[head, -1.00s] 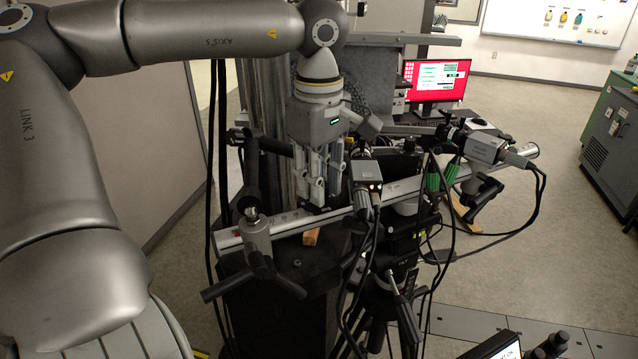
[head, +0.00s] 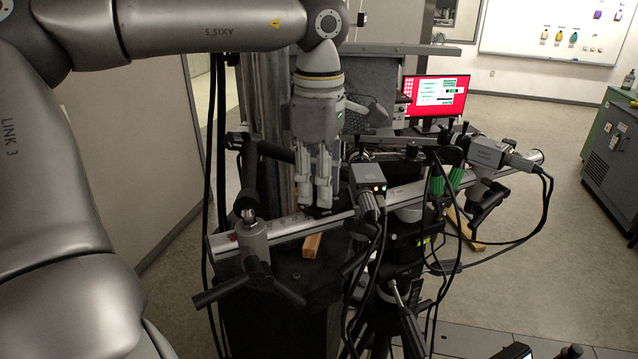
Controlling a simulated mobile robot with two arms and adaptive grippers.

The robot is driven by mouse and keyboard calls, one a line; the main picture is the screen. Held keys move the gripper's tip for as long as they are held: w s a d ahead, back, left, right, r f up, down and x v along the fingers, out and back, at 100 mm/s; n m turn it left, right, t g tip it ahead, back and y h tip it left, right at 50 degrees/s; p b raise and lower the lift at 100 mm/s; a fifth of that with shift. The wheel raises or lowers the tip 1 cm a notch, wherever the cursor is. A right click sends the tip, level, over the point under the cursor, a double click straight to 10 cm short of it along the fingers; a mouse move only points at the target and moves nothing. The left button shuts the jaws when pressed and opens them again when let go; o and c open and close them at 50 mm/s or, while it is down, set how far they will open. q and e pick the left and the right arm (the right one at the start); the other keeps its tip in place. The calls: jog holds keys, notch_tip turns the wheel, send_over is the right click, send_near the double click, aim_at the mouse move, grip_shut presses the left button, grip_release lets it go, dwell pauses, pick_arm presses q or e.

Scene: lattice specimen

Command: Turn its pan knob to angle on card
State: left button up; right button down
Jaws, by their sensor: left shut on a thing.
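My left gripper (head: 318,203) points straight down over the near side of the camera rail (head: 283,228). Its fingers are shut on a small dark part at the rail, most likely the pan knob; the fingers hide most of it. A tripod head with black handles (head: 256,245) stands left of the gripper, apart from it. A boxy grey camera with small lights (head: 368,178) sits just right of the fingers.
A second camera (head: 487,152) is on the rail's right end. Black cables (head: 547,200) hang around the rail and tripod. A wooden block (head: 312,245) lies on the dark stand below the gripper. A red-screened monitor (head: 436,90) is behind.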

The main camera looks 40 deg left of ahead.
pick_arm(q)
jog(key=shift+r, duration=0.1)
jog(key=o, duration=1.1)
jog(key=shift+c, duration=0.2)
notch_tip(320, 180, up, 12)
